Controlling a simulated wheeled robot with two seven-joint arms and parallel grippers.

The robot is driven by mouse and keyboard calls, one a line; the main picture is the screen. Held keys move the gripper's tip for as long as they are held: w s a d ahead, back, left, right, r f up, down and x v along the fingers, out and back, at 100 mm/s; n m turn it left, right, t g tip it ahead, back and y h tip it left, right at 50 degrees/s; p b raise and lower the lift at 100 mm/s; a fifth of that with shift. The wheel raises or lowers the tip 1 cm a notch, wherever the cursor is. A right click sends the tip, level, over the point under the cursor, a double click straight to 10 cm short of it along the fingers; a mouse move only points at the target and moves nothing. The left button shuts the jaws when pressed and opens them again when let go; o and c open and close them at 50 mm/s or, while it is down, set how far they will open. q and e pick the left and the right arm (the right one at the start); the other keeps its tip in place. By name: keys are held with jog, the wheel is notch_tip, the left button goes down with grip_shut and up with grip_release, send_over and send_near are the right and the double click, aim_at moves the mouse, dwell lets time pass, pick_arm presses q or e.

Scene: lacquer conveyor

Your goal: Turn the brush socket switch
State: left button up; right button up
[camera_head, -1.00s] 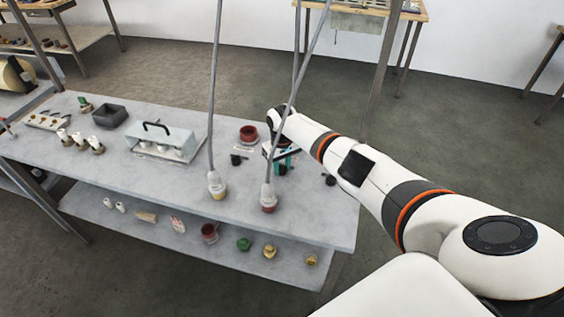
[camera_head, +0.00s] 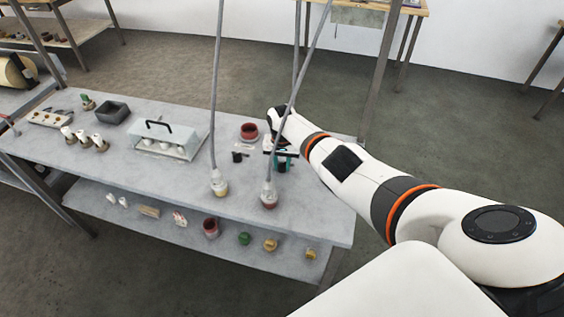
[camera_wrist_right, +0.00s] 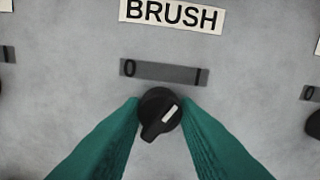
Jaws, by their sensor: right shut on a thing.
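The brush socket switch (camera_wrist_right: 160,112) is a round black knob below a BRUSH label (camera_wrist_right: 172,14) in the right wrist view. A grey strip (camera_wrist_right: 165,72) above it reads 0 at left and I at right. The knob's white mark points up and right, toward the I. My right gripper (camera_wrist_right: 160,120) has its teal fingers closed on the knob, one on each side. In the head view my right gripper (camera_head: 283,160) is at the right part of the grey table (camera_head: 150,185), partly hidden by a hanging hose and my arm. My left gripper is not in view.
A clear-sided case (camera_head: 165,142) stands further left. A lower shelf (camera_head: 130,198) holds small pots.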

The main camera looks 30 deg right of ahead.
jog(key=shift+w+r, duration=0.1)
dwell(0.3)
jog(key=o, duration=1)
jog(key=shift+r, duration=0.4)
notch_tip(320, 180, up, 11)
jog(key=shift+r, duration=0.1)
